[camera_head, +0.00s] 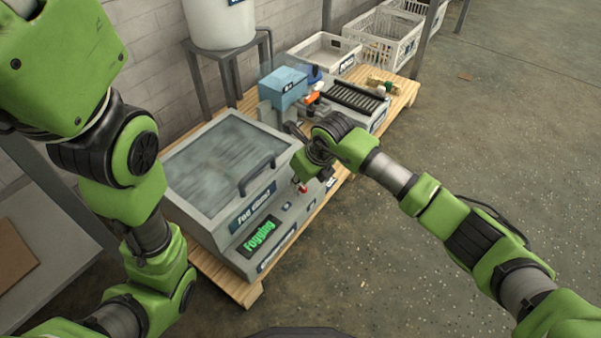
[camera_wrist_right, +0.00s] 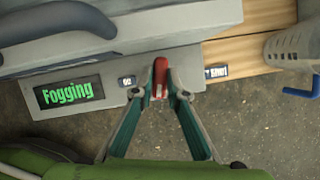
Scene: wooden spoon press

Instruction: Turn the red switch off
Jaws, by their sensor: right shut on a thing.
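The red switch (camera_wrist_right: 160,68) stands out from the grey front panel of the fogging machine, beside a small dark label. It also shows as a small red spot in the head view (camera_head: 303,188). My right gripper (camera_wrist_right: 160,88) is shut on the red switch, with one green-padded finger on each side of it. The green-lit display (camera_wrist_right: 69,92) reads "Fogging"; it also shows in the head view (camera_head: 259,235). My left arm is raised at the left of the head view, and its gripper is out of view.
The machine's cloudy lid (camera_head: 220,155) with a dark handle is down. The machine stands on a wooden table (camera_head: 232,284). A blue box (camera_head: 284,88), a roller rack (camera_head: 356,97) and white crates (camera_head: 384,38) are farther back. Open floor lies to the right.

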